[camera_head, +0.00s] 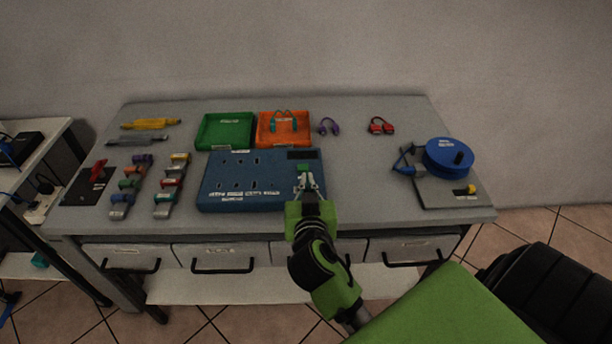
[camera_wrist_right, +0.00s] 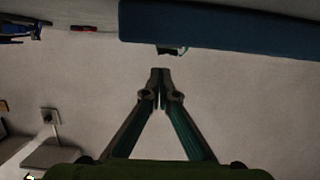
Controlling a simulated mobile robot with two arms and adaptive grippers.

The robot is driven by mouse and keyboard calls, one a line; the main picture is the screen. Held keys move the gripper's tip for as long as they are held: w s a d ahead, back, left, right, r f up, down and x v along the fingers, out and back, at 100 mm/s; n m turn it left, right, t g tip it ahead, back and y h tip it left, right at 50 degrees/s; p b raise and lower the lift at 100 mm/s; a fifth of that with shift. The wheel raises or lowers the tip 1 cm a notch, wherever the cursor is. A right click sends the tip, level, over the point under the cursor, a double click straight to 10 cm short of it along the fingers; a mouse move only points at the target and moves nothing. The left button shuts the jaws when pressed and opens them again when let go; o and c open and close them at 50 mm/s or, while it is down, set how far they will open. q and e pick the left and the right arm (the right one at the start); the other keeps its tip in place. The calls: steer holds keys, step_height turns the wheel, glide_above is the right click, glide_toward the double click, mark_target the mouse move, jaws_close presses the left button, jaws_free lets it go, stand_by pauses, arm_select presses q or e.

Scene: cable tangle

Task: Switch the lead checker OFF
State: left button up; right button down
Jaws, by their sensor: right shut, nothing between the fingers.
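The lead checker is a blue box (camera_head: 222,172) with several dark sockets and white labels, in the middle of the table in the head view. A dark panel (camera_head: 301,154) and a small green part (camera_head: 303,167) are at its right end. My right gripper (camera_head: 307,180) is over that end, just in front of the green part. In the right wrist view my gripper's fingertips (camera_wrist_right: 160,75) are together and empty, apart from the blue box (camera_wrist_right: 230,33) and a small dark part (camera_wrist_right: 168,51) at its edge. The switch's position cannot be told. My left gripper is not in view.
A green tray (camera_head: 200,142) and an orange tray (camera_head: 262,140) stand behind the checker. Purple (camera_head: 329,127) and red (camera_head: 381,126) leads lie to the right. A blue reel (camera_head: 445,154) is at far right. Several coloured connectors (camera_head: 171,184) lie at left.

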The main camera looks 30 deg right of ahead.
steer(key=shift+s+a+f, duration=0.15)
steer(key=shift+s+f, duration=0.05)
steer(key=shift+f, duration=0.25)
steer(key=shift+f+b, duration=0.3)
steer(key=shift+b, duration=0.15)
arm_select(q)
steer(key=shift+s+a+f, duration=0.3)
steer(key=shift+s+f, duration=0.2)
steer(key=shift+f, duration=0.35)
arm_select(e)
steer(key=shift+w, duration=0.15)
